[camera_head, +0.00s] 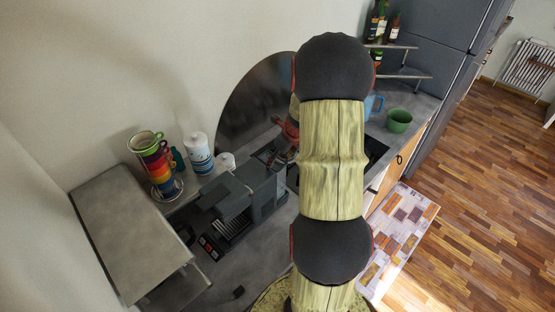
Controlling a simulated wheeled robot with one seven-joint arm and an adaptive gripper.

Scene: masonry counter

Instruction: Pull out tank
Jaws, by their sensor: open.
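A dark grey coffee machine (242,201) stands on the counter, left of my arm. Its front with red-lit buttons faces the lower left. The tank cannot be told apart from the machine's dark body; the rear right part of the machine is partly hidden by my arm. My gripper (271,152) shows only in part, small and dark, beside my upper arm links, close to the rear top of the machine. It is open. I cannot tell whether it touches the machine.
A rack of coloured cups (158,165), a white patterned canister (198,153) and a grey raised shelf (124,232) are left of the machine. A round dark panel (247,104) leans on the wall behind. A green mug (398,120) stands to the right. Open wooden floor (470,180) lies right.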

